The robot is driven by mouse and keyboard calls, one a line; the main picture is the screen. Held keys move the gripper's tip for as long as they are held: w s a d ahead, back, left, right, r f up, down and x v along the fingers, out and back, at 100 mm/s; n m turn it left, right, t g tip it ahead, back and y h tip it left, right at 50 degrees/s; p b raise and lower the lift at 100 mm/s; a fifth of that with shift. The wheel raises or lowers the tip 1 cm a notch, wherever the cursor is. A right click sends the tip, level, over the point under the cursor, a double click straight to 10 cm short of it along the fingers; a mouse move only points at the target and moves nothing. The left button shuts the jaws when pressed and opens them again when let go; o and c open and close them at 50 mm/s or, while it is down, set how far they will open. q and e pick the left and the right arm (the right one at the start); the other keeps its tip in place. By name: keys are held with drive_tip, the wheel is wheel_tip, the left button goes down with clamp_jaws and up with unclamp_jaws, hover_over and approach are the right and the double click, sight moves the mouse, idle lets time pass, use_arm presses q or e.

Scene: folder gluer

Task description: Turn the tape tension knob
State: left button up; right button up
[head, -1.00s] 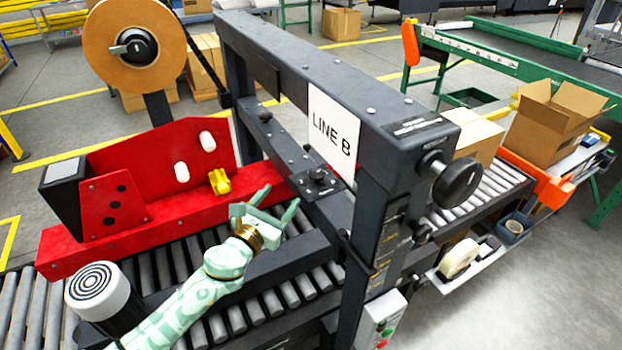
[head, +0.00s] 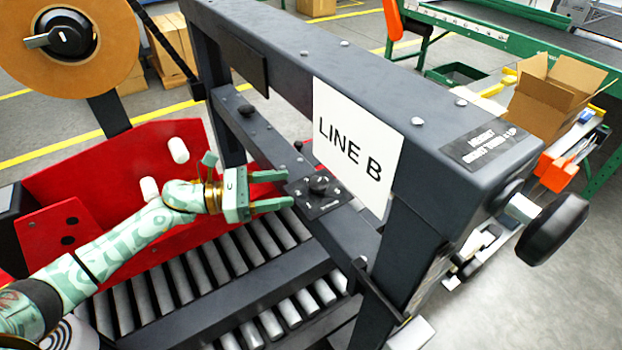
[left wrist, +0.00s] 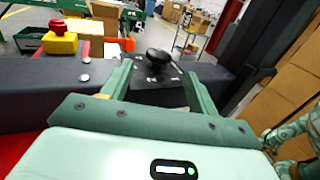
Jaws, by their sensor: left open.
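The small black knob (head: 319,184) sits on a dark square plate with pale marks, on the machine's dark crossbar under the LINE B sign. My left gripper (head: 287,188) is open and empty. It points right at the knob, with its fingertips at the near edge of the plate. In the left wrist view the knob (left wrist: 158,60) stands between the two green fingers, a little beyond their tips, and no contact shows. The plate's lettering is too small to read. My right gripper does not show clearly in any view.
A large black handwheel (head: 552,230) is at the right. Rollers (head: 240,255) lie below my left arm, and a red guide (head: 100,165) stands behind it.

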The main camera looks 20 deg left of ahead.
sight(310, 183)
use_arm(q)
drive_tip(key=p+x, duration=0.1)
drive_tip(key=x, duration=0.6)
drive_tip(key=shift+w, duration=0.1)
drive_tip(key=c, duration=0.9)
